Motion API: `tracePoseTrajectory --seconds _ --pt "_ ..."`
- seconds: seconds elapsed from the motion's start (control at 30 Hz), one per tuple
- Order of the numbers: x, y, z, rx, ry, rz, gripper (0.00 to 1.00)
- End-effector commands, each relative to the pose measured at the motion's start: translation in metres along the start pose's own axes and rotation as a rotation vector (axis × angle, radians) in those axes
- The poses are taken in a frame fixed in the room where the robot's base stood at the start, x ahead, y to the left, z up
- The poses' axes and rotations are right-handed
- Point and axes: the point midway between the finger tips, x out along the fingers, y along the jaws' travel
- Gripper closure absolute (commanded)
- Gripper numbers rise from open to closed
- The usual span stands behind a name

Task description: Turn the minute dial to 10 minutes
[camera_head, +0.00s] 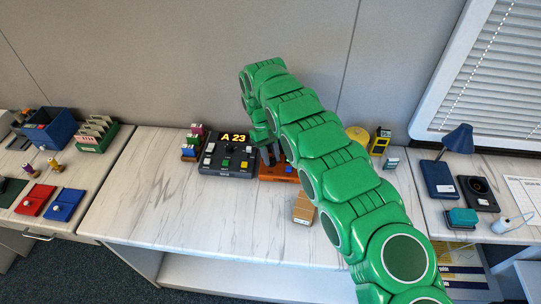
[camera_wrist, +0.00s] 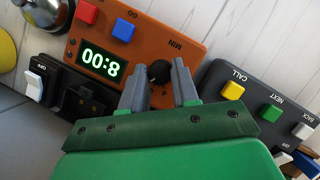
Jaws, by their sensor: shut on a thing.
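The orange timer box (camera_wrist: 192,40) fills the upper middle of the wrist view, turned upside down. Its green display (camera_wrist: 100,62) reads 8:00 when turned upright. The black minute dial (camera_wrist: 159,71), by the MIN label, sits between the grey fingertips of my gripper (camera_wrist: 160,84). My gripper is shut on the dial, one finger at each side. In the head view the timer (camera_head: 276,174) stands on the white desk, partly hidden by my green arm; the dial cannot be made out there.
A dark call panel (camera_head: 228,160) showing A 23 stands close left of the timer. A cardboard box (camera_head: 303,208) sits in front, beside my arm. A black switch box (camera_wrist: 78,98) and a silver bell (camera_wrist: 48,12) are near the timer. The desk's front left is clear.

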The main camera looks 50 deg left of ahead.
Motion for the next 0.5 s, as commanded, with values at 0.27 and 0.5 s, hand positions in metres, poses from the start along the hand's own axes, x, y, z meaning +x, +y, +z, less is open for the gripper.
tracePoseTrajectory --seconds 0.27,0.5 --pt "0.0008 0.0034 0.0007 0.245 -0.001 -0.102 1.00" --pt "0.0002 0.0047 0.0011 0.438 0.000 -0.182 1.00"
